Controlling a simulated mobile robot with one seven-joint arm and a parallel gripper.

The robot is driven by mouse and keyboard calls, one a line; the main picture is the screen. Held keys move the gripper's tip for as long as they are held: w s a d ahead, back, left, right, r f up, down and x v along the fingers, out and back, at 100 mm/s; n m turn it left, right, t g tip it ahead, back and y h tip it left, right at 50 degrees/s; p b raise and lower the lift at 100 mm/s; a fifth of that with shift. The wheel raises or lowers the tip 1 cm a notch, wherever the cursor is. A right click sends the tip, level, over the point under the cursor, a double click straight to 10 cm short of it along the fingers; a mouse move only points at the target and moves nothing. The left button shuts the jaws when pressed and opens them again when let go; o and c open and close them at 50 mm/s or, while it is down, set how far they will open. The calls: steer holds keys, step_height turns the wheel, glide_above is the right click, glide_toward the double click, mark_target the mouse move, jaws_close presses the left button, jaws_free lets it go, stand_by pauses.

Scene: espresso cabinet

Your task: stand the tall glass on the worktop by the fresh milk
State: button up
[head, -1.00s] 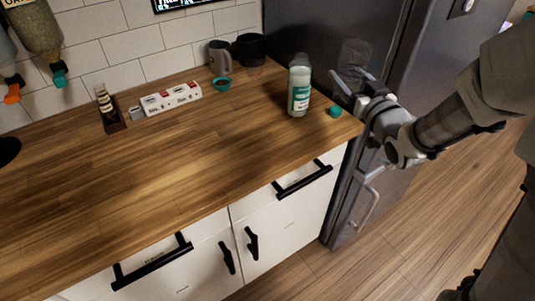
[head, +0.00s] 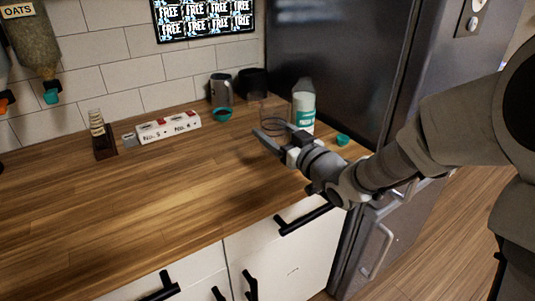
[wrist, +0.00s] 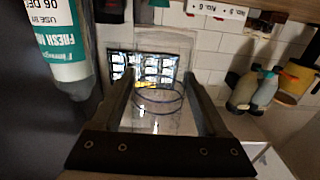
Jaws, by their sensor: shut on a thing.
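The tall glass (head: 277,109) is clear and hard to make out. It is between the fingers of my gripper (head: 271,140), over the right part of the worktop (head: 160,190). In the wrist view the fingers (wrist: 161,105) are shut on the glass (wrist: 160,115), with its rim lines showing between them. The fresh milk (head: 303,106), a white bottle with a green label, stands just right of the glass on the worktop. It also shows at the upper left of the wrist view (wrist: 62,42). I cannot tell whether the glass base touches the wood.
A grey mug (head: 221,91), a teal bowl (head: 222,115) and a dark container (head: 252,84) stand behind. A teal cap (head: 343,140) lies right of the milk. A white numbered block (head: 168,127) is further left. The dark fridge (head: 330,60) adjoins the worktop. The front middle is clear.

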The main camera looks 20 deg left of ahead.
steer(key=shift+w+a+f, duration=0.15)
steer(key=shift+a+f, duration=0.15)
steer(key=shift+a, duration=0.15)
steer(key=shift+w+a+f, duration=0.15)
steer(key=shift+a+f, duration=0.1)
steer(key=shift+a, duration=0.2)
steer(key=shift+f, duration=0.2)
steer(key=shift+f+b, duration=0.75)
steer(key=shift+f, duration=1.05)
steer(key=shift+f, duration=0.2)
steer(key=o, duration=1.6)
steer(key=shift+c, duration=0.2)
steer(key=shift+r, duration=0.25)
steer(key=p+v, duration=0.1)
steer(key=v, duration=1.1)
